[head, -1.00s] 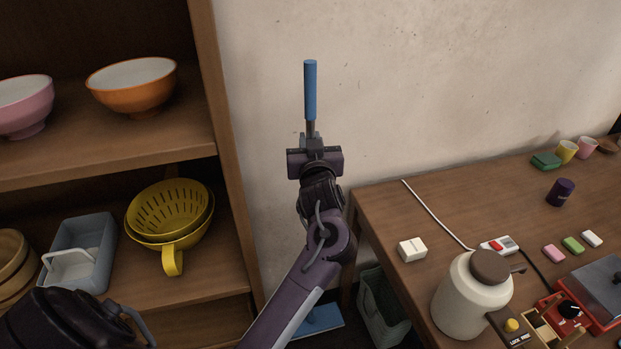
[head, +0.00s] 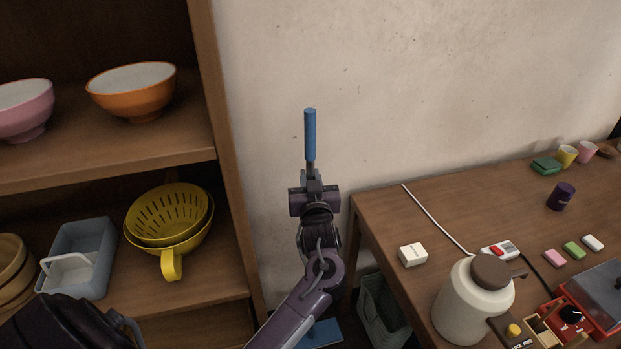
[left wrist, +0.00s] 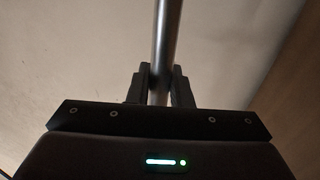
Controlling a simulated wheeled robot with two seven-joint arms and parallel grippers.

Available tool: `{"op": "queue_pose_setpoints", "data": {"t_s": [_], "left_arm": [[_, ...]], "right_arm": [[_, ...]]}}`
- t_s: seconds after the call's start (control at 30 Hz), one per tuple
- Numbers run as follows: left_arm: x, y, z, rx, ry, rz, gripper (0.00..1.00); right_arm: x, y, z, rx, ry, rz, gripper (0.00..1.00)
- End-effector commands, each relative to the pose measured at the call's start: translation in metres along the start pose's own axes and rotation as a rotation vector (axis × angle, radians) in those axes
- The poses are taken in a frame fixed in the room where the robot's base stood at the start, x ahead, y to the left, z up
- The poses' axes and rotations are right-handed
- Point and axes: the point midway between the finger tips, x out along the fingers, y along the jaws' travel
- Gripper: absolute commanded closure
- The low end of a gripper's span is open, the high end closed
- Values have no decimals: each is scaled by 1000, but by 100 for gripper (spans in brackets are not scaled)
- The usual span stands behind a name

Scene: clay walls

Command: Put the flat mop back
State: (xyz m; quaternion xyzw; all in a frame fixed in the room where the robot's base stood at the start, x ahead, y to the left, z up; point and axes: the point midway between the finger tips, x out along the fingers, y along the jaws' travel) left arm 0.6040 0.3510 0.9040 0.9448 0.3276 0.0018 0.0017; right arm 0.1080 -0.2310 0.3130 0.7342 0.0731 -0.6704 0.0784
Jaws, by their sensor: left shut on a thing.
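The flat mop has a blue handle grip (head: 310,134) that stands upright in front of the wall in the head view. Its blue flat head (head: 320,333) shows low down between the shelf and the table, partly hidden by my left arm. My left gripper (head: 313,180) is shut on the mop's pole just below the blue grip. In the left wrist view the grey metal pole (left wrist: 166,45) runs between the two fingers (left wrist: 160,88). Whether the mop head touches the floor is hidden. My right gripper is not in view.
A wooden shelf (head: 226,160) with bowls, a yellow colander (head: 168,215) and a grey-blue bin (head: 85,245) stands left. A wooden table (head: 400,215) with a jar (head: 468,305) and small items stands right. A grey-green basket (head: 382,312) sits below the table's left end.

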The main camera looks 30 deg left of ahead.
Motion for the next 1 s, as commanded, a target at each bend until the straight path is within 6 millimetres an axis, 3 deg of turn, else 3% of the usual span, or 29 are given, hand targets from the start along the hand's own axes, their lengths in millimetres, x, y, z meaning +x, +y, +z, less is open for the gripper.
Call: {"op": "queue_pose_setpoints", "data": {"t_s": [0.1, 0.13, 0.27, 0.67, 1.0], "left_arm": [[0, 0, 0, -3, 6, 0, 100], [0, 0, 2, 0, -1, 0, 77], [0, 0, 2, 0, -1, 0, 60], [-6, 1, 0, 0, -1, 2, 59], [-74, 0, 2, -1, -4, 2, 59]], "right_arm": [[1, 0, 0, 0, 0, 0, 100], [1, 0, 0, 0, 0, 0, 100], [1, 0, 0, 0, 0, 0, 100], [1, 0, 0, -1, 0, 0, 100], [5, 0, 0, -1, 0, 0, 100]]}}
